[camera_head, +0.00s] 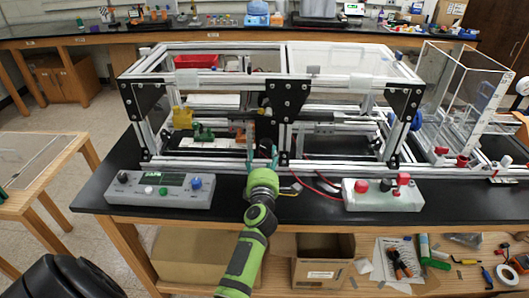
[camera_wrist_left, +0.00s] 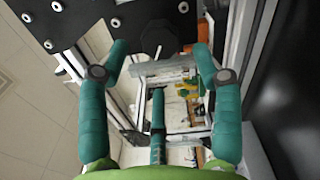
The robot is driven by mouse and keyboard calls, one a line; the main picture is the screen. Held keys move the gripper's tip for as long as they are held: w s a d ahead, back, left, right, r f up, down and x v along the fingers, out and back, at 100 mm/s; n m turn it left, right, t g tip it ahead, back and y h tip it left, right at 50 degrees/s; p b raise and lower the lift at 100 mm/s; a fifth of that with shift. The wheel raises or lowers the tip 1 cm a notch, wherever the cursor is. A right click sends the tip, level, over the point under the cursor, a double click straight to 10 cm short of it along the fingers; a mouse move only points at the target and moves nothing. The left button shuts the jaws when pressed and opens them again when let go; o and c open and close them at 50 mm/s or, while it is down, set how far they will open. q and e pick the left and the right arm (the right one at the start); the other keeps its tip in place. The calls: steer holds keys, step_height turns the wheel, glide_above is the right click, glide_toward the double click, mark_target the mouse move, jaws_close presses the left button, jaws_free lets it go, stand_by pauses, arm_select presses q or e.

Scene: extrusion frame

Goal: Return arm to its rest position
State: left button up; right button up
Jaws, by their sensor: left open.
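My left arm is green and dark grey and comes up from the bottom middle of the head view. Its left gripper (camera_head: 263,152) has teal fingers that point away from me, in front of the middle of the extrusion frame (camera_head: 220,171). In the left wrist view the fingers of the left gripper (camera_wrist_left: 160,52) stand wide apart, with nothing gripped between them. A black knob (camera_wrist_left: 158,40) on a dark plate of the frame shows beyond the fingertips. Contact between fingers and frame cannot be told. My right gripper is not in view.
The frame stands on a black bench top (camera_head: 330,205). A grey control box (camera_head: 160,190) sits front left and a white button box (camera_head: 383,194) front right, close to my left arm. A clear-walled enclosure (camera_head: 460,95) stands at right. An open cardboard box (camera_head: 322,262) is on the shelf below.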

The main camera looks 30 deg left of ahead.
arm_select(q)
steer(key=shift+s+d, duration=0.25)
steer(key=shift+s, duration=0.2)
